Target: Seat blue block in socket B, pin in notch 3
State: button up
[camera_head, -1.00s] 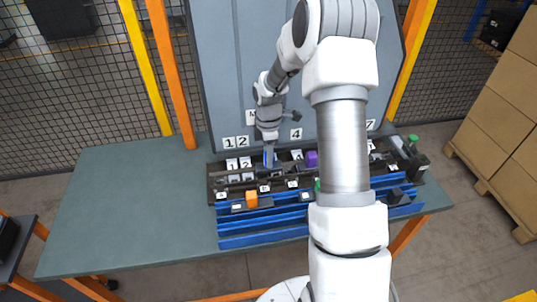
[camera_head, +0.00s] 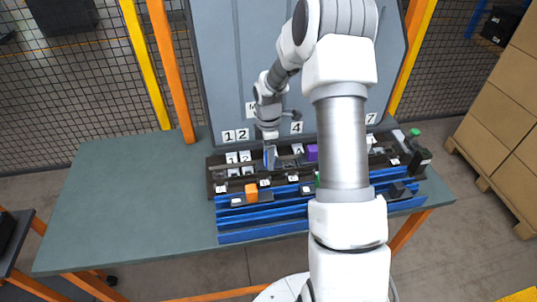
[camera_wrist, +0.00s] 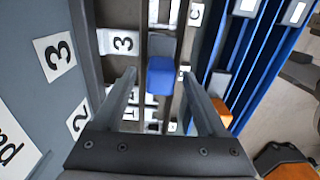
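A blue block (camera_wrist: 160,76) stands on the dark fixture, between my fingers as seen in the wrist view. It also shows as a narrow blue strip below my wrist in the head view (camera_head: 269,158). My gripper (camera_wrist: 158,76) is open, with a finger on either side of the block and a visible gap at each side. A plate with the number 3 (camera_wrist: 123,42) lies beside the block's channel, and a C label (camera_wrist: 196,14) is on the other side. I cannot make out a B label, the pin or the notch.
An orange block (camera_head: 251,191) sits on the front rails and a purple block (camera_head: 312,152) further right on the fixture. Blue rails (camera_head: 262,236) run along the front. A grey panel (camera_head: 235,70) rises behind. The green table (camera_head: 125,200) is clear at left.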

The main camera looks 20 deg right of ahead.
notch_tip(320, 180, up, 18)
jog(key=shift+f+p, duration=0.25)
jog(key=shift+p, duration=0.1)
dwell(0.7)
jog(key=s+a+r+m+t+h, duration=0.1)
jog(key=s+a+r+m, duration=0.25)
jog(key=s+r, duration=0.25)
jog(key=s+a+r+m+t, duration=0.2)
jog(key=s+a+r+m, duration=0.15)
jog(key=s+r, duration=0.2)
jog(key=s+a+m+t+y, duration=0.1)
jog(key=s+a+m+t, duration=0.1)
jog(key=s+m, duration=0.6)
jog(key=s+a, duration=0.1)
jog(key=s, duration=0.6)
jog(key=shift+a+m+t, duration=0.15)
jog(key=shift+m+t, duration=0.15)
jog(key=shift+m, duration=0.1)
